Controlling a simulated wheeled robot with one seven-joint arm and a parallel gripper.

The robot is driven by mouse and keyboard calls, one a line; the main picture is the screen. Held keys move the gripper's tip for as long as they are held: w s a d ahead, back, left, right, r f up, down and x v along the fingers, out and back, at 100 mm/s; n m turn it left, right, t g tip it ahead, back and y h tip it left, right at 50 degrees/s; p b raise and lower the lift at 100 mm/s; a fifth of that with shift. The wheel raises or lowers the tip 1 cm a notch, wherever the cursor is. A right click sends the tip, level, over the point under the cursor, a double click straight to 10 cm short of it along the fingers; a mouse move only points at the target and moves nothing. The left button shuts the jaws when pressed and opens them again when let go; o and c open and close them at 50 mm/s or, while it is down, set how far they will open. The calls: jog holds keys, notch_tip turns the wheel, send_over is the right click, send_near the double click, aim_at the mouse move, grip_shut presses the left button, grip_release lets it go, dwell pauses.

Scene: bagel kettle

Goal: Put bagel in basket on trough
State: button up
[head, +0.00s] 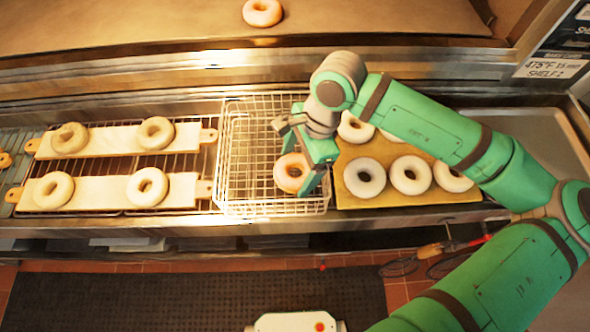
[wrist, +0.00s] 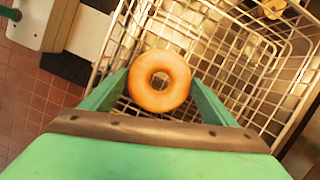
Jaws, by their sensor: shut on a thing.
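A golden bagel (head: 293,173) is at my gripper (head: 308,180), over the right part of the wire basket (head: 245,150). In the wrist view the bagel (wrist: 160,81) sits between the two green fingers of my gripper (wrist: 158,88), which are shut on it. The wire basket (wrist: 236,28) lies beneath and around it in that view. The basket stands on the metal trough (head: 212,225) between the boards. I cannot tell how far the bagel is above the basket floor.
Pale bagels lie on two boards (head: 100,190) at the left and on a yellow board (head: 410,197) just right of the basket. Another bagel (head: 262,12) is on the upper shelf at the back. A metal tray (head: 545,135) is at the far right.

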jog(key=shift+f, duration=1.85)
jog(key=o, duration=1.1)
jog(key=shift+f, duration=0.1)
jog(key=v, duration=1.2)
jog(key=shift+s, duration=0.1)
jog(key=shift+d, duration=0.1)
